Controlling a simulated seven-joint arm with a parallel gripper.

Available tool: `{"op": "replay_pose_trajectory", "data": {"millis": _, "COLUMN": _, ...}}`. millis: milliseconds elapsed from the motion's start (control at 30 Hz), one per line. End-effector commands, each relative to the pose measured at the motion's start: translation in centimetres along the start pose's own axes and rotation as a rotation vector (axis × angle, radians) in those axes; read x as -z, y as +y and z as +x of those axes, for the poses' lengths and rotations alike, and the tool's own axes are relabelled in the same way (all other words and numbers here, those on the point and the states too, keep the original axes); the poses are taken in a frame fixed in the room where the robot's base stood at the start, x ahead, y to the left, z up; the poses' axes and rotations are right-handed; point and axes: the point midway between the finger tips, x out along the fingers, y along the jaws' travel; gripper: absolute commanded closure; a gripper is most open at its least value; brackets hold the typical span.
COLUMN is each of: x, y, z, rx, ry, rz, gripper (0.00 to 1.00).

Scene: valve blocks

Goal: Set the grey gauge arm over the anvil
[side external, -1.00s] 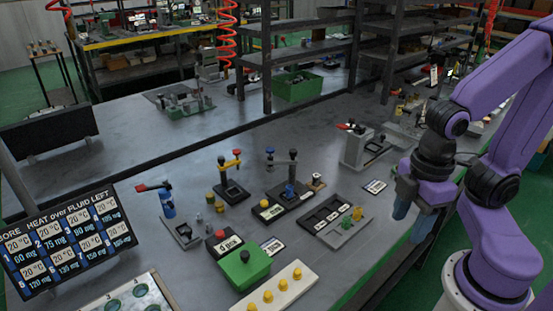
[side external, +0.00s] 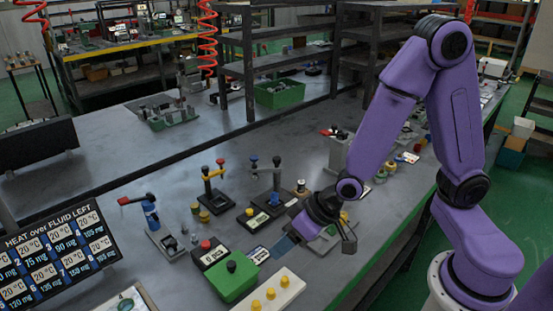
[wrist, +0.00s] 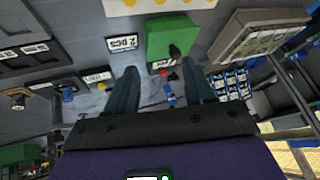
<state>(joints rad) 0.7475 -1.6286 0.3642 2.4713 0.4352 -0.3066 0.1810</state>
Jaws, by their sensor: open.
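The grey gauge arm (side external: 264,169) shows in the side view, reaching left from an upright dark post. It carries a blue knob at its left end, and the post has a dark knob on top. A small blue piece (side external: 275,199), which looks like the anvil, sits low on the dark base in front of the post, so the arm's end appears left of it. My gripper (side external: 317,243) is open and empty, to the right of and nearer the camera than this stand. In the wrist view its two fingers (wrist: 160,72) are spread with nothing held between them.
A yellow-armed stand (side external: 206,184) stands left of the grey one. A green box (side external: 234,281) with a black knob and a white strip with yellow knobs (side external: 270,303) lie in front. A blue bottle with a red lever (side external: 150,214) stands farther left.

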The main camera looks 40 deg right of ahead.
Motion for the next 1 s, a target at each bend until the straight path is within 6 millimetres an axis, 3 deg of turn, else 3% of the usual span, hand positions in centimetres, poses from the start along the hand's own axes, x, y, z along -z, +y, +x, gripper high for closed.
{"op": "replay_pose_trajectory", "data": {"millis": 200, "x": 3.2, "y": 5.6, "z": 4.0, "rx": -0.153, "ry": 0.246, "rz": 0.184, "gripper": 0.47}}
{"op": "replay_pose_trajectory", "data": {"millis": 400, "x": 5.1, "y": 11.8, "z": 5.1, "rx": -0.322, "ry": 0.496, "rz": 0.273, "gripper": 0.47}}
{"op": "replay_pose_trajectory", "data": {"millis": 700, "x": 5.7, "y": 19.4, "z": 2.8, "rx": -0.575, "ry": 0.858, "rz": 0.229, "gripper": 0.47}}
{"op": "replay_pose_trajectory", "data": {"millis": 1000, "x": 5.5, "y": 21.4, "z": 0.4, "rx": -0.679, "ry": 1.035, "rz": 0.123, "gripper": 0.47}}
